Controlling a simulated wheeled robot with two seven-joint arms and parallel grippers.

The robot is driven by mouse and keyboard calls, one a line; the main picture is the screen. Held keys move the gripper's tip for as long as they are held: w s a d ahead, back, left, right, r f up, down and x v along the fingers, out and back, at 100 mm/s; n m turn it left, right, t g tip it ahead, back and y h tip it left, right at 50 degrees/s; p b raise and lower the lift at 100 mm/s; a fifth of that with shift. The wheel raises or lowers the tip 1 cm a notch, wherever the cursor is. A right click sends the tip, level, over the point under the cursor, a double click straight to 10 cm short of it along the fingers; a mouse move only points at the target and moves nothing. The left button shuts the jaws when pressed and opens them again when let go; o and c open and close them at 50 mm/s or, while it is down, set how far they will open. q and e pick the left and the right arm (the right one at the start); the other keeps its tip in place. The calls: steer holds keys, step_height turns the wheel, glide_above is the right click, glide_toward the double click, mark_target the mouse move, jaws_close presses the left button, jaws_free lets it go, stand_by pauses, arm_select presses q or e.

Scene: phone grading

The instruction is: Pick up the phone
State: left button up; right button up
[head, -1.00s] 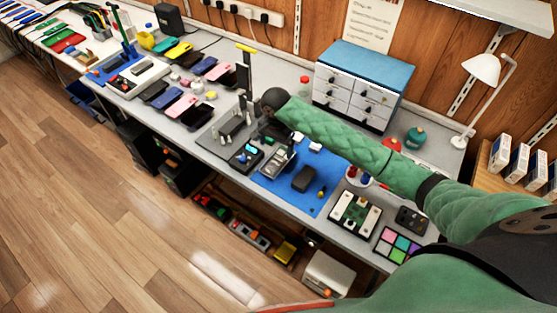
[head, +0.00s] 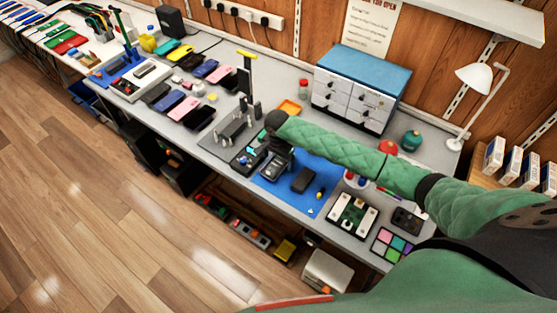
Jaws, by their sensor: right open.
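Several phones in black, blue, pink and yellow lie in rows on the grey bench; a black one (head: 201,117) is nearest my right gripper among them. A small dark device (head: 244,159) with a lit part and a dark device (head: 274,167) lie side by side at the left of the blue mat. I cannot tell which one is the task's phone. My right gripper (head: 268,143) is dark, open and small in the head view, in front of these two devices and partly hiding them. Its fingertips are hard to make out. My left gripper is out of view.
A dark block (head: 302,180) lies on the blue mat (head: 291,201). A grey stand with a tall post (head: 245,78) is left of the gripper. A drawer cabinet (head: 361,85) stands behind my right arm. A circuit board (head: 352,215) and colour chart (head: 392,244) are at right.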

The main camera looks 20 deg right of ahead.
steer(key=shift+f, duration=0.2)
steer(key=shift+f+p, duration=0.25)
steer(key=shift+p, duration=0.25)
stand_by(0.8)
steer(key=c, duration=1.1)
